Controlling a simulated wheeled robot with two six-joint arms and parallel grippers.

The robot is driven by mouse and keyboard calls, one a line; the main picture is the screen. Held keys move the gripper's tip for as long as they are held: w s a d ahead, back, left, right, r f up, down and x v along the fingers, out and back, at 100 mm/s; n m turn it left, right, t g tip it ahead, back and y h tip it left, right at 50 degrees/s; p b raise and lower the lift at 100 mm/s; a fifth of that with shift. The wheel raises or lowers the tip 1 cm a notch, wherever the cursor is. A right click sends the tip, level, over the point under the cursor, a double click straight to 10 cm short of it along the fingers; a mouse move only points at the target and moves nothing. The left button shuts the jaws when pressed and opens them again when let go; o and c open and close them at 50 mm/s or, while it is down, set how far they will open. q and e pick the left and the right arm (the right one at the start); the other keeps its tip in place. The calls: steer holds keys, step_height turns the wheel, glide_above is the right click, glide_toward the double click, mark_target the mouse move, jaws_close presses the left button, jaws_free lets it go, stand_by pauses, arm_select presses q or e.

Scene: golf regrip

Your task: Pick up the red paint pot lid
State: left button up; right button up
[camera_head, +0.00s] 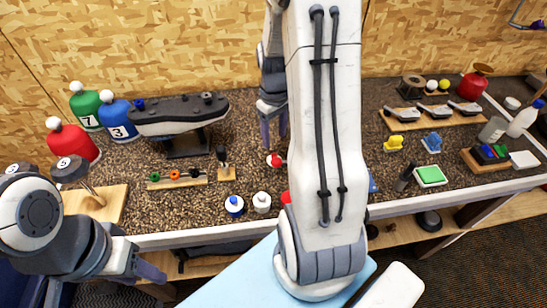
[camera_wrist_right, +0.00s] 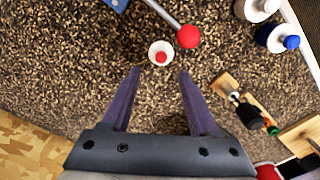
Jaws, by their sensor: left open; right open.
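The red paint pot lid (camera_wrist_right: 161,57) is a small red cap on a round white pot (camera_wrist_right: 152,48), seen from above in the right wrist view. It stands just beyond the fingertips, about midway between them. My right gripper (camera_wrist_right: 157,72) is open and empty, its dark fingers on either side of the line to the lid. My left gripper (camera_head: 151,274) is open and empty, low at the counter's front edge.
A rod with a red ball (camera_wrist_right: 188,36) lies close beside the pot. A blue-lidded pot (camera_head: 234,205) and a white pot (camera_head: 262,201) stand nearer the front edge. A wooden stand with coloured pieces (camera_head: 178,178) is to the left. The counter behind the pot is fairly clear.

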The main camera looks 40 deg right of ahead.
mark_target(274, 154)
steer(key=shift+f, duration=0.9)
step_height(274, 154, down, 4)
steer(key=shift+s+a+f+p, duration=0.1)
steer(key=shift+a+p, duration=0.05)
steer(key=shift+p, duration=0.6)
steer(key=shift+f, duration=0.6)
jaws_close()
